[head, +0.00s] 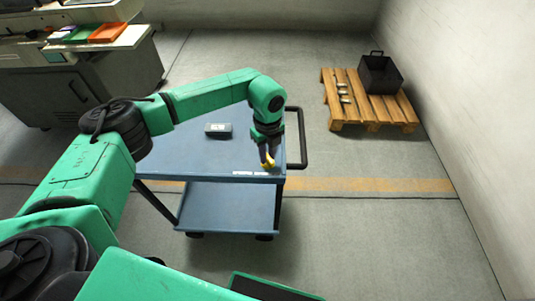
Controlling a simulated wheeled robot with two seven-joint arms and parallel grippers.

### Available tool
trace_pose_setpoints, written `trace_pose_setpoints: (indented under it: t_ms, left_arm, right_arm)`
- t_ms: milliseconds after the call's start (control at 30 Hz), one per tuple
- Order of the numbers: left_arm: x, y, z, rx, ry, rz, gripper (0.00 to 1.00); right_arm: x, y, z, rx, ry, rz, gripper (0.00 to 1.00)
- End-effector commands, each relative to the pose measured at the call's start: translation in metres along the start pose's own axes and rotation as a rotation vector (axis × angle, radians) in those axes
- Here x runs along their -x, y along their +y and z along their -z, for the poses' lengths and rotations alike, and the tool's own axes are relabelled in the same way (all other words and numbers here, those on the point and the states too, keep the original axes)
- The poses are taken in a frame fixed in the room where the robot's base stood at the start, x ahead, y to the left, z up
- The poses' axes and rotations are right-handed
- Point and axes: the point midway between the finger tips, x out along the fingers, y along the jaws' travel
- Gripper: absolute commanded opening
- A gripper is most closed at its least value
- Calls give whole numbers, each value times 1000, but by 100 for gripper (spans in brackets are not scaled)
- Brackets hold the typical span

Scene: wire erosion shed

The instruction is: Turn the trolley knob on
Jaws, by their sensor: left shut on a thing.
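The blue trolley (233,204) stands in the middle of the head view, with a black push handle at its right end. A small yellow knob (270,165) shows near the right front corner of its top. My left gripper (268,160) points down over that corner, with its fingers closed around the yellow knob. The fingers hide part of the knob, and I cannot tell which way it is turned. My right gripper is not in view.
A wooden pallet (341,123) with a black bin (380,75) stands at the back right. A grey machine bench with coloured trays (107,33) is at the back left. Floor right of the trolley is clear.

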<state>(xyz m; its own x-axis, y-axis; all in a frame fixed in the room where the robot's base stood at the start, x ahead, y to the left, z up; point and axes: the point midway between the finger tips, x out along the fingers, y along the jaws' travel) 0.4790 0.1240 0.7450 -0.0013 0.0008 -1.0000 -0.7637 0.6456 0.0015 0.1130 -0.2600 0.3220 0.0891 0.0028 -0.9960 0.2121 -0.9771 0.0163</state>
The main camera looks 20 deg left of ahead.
Motion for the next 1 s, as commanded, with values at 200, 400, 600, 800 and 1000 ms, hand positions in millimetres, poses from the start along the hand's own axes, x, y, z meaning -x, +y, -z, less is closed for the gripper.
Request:
trace_pose_setpoints:
  t_ms: [200, 400, 600, 800, 1000]
  left_arm:
    - [0, -1, 0, -182, 1, 4, 0]
    - [-1, -1, 0, -373, 0, 3, 0]
    - [0, -1, 0, -563, -1, 4, 0]
    - [0, -1, 0, -753, -1, 4, 0]
    - [0, -1, 0, -942, -2, 4, 0]
  right_arm:
    - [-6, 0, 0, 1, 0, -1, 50]
    - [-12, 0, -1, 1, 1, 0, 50]
    - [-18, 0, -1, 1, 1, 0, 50]
    - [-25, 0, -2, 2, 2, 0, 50]
    - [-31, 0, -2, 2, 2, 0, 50]
